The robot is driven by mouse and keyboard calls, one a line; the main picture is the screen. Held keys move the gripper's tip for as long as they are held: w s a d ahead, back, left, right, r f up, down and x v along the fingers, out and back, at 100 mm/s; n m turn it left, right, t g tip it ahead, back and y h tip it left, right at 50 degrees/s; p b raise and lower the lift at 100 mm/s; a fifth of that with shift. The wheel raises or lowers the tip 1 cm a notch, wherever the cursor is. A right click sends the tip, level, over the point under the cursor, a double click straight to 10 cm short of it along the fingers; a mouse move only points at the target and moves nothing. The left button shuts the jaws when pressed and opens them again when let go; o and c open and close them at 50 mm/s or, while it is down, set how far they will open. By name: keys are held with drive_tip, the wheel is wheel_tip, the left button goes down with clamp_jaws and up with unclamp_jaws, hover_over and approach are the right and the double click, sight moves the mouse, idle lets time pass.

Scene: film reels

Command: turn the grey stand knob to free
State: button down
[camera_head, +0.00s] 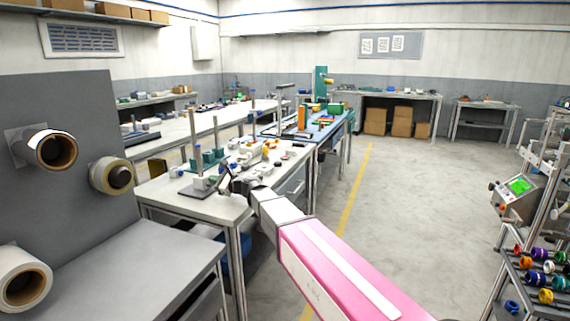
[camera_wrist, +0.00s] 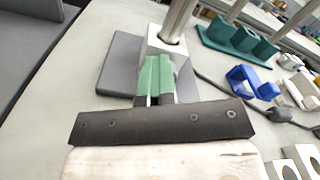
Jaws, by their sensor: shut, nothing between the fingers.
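The stand has a grey base plate (camera_head: 187,193), a white block (camera_head: 200,183) and an upright metal pole (camera_head: 194,150) on the near end of the bench. In the wrist view the white block (camera_wrist: 172,50) and pole (camera_wrist: 180,18) stand just beyond my gripper (camera_wrist: 155,63). My gripper has green fingertips, which are together with nothing between them. They point at the near side of the block; I cannot tell whether they touch. No grey knob can be made out; the fingers cover part of the block's near side. My gripper also shows small in the head view (camera_head: 224,181).
The bench (camera_head: 222,206) also holds a green holder (camera_wrist: 240,38), a blue part (camera_wrist: 252,82), pale metal parts (camera_wrist: 303,90) and a dark cable. A grey panel with rolls (camera_head: 55,150) stands at left. The floor right of the bench is clear.

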drive_tip(key=shift+g, duration=0.3)
drive_tip(key=shift+s+d+r, duration=0.15)
drive_tip(key=shift+s+d, duration=1.35)
drive_tip(key=shift+d, duration=0.55)
drive_tip(key=shift+w+d, duration=0.1)
drive_tip(key=shift+d, duration=0.1)
